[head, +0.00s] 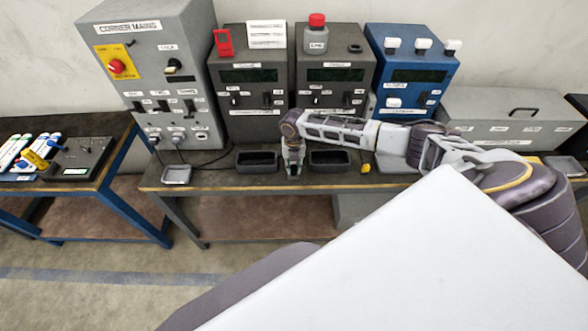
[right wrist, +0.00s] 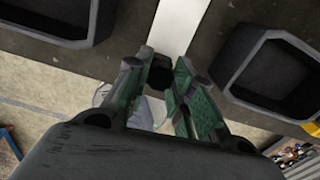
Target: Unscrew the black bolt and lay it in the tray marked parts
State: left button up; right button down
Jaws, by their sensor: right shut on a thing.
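My right gripper (head: 293,172) points down between two dark open bins on the bench. In the right wrist view its green-padded fingers (right wrist: 161,82) are closed around a small black piece, which looks like the black bolt (right wrist: 160,72). Whether it is threaded into anything cannot be told. The left dark bin (head: 256,168) and the right dark bin (head: 330,168) both look empty. I cannot read which one is marked parts. My left gripper is not in view.
Control boxes stand behind: a grey mains cabinet (head: 160,85), two dark units and a blue unit (head: 410,75). A small yellow item (head: 365,168) lies right of the bins. Cables cross the bench at left. A blue side table (head: 90,180) stands left.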

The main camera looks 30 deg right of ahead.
jog(key=shift+n, duration=1.1)
jog(key=shift+n, duration=2.8)
jog(key=c, duration=1.1)
grip_release()
jog(key=shift+c, duration=0.2)
